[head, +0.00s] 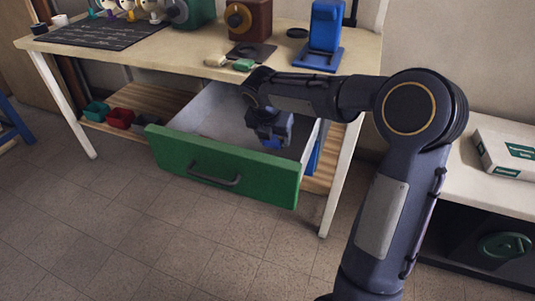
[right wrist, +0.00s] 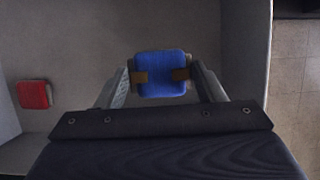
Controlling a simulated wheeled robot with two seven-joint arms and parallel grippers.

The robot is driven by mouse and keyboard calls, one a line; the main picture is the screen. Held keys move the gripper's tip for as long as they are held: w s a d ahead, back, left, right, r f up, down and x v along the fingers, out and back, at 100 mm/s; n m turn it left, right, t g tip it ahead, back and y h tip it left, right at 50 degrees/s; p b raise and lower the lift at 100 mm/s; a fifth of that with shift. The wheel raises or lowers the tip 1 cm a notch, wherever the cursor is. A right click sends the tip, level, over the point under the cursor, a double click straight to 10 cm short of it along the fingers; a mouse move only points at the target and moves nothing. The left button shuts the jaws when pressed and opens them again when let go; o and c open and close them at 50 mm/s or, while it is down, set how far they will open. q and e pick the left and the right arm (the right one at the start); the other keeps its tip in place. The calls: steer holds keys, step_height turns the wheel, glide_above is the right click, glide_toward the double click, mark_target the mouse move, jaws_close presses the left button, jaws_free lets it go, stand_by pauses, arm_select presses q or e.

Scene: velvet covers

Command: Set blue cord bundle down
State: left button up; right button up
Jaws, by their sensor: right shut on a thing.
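The blue cord bundle (right wrist: 162,66) is in the right wrist view, a blue pad-like bundle with a brown piece at each side. My right gripper (right wrist: 160,76) is shut on it, with a finger at its left and right sides. In the head view the right gripper (head: 271,138) reaches down into the open drawer (head: 222,174), and a bit of the blue bundle (head: 272,143) shows under it. I cannot tell whether the bundle touches the drawer floor. My left gripper is not in view.
A red item (right wrist: 34,94) lies on the drawer floor to the left in the right wrist view. A beige item (head: 215,61) and a green item (head: 244,65) lie on the table edge (head: 330,62) above the drawer. Red and teal bins (head: 120,117) stand on the lower shelf.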

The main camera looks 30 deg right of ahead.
mark_target(271, 147)
step_height(271, 147, down, 6)
steer(key=shift+r+b, duration=0.1)
steer(key=shift+b, duration=1.05)
steer(key=shift+r, duration=0.1)
steer(key=o, duration=1)
